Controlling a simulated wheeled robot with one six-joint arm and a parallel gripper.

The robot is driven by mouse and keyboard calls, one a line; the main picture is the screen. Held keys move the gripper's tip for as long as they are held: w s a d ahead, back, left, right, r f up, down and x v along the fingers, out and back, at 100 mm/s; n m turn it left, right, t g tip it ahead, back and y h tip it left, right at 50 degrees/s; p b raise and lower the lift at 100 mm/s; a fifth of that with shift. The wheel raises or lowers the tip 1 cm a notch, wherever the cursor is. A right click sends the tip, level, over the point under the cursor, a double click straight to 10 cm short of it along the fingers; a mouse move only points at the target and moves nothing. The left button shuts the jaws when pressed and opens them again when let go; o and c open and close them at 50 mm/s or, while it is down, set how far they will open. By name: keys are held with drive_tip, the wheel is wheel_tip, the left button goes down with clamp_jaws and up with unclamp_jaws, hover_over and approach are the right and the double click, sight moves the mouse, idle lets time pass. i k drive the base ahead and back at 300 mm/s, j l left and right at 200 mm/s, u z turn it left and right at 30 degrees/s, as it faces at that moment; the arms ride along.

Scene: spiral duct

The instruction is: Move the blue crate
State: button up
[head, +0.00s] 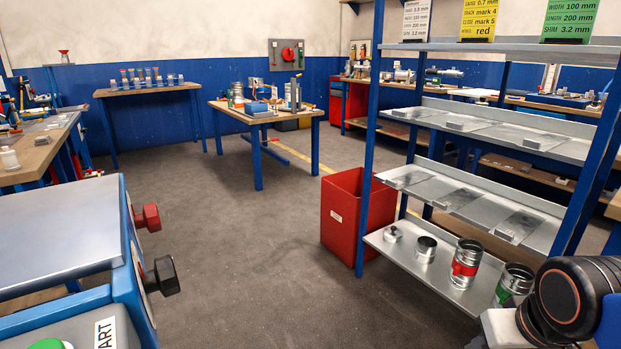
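I cannot clearly make out a blue crate. A small blue box-like object (258,109) sits on the wooden table with blue legs (236,110) at the back centre. It is too small to tell whether it is a crate. Part of my arm shows at the lower right corner. My gripper is not in view.
A red bin (352,212) stands on the floor beside the blue-posted metal shelf (440,262), which carries metal duct pieces. A blue machine with red and black knobs (135,262) fills the lower left. The grey floor (240,235) between them is clear.

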sight(252, 107)
drive_tip(key=i+j, duration=0.2)
drive_tip(key=i, duration=0.2)
drive_tip(key=i+j, duration=0.2)
drive_tip(key=i, duration=0.25)
drive_tip(key=i+j, duration=0.25)
drive_tip(key=i, duration=0.15)
drive_tip(key=i+j+u, duration=0.1)
drive_tip(key=i, duration=0.35)
drive_tip(key=i+j, duration=1.75)
drive_tip(key=i, duration=0.2)
drive_tip(key=i+j+u, duration=0.1)
drive_tip(key=i+j, duration=0.25)
drive_tip(key=i, duration=0.15)
drive_tip(key=i+j, duration=0.3)
drive_tip(key=i, duration=0.25)
drive_tip(key=i+u, duration=0.25)
drive_tip(key=i, duration=1.1)
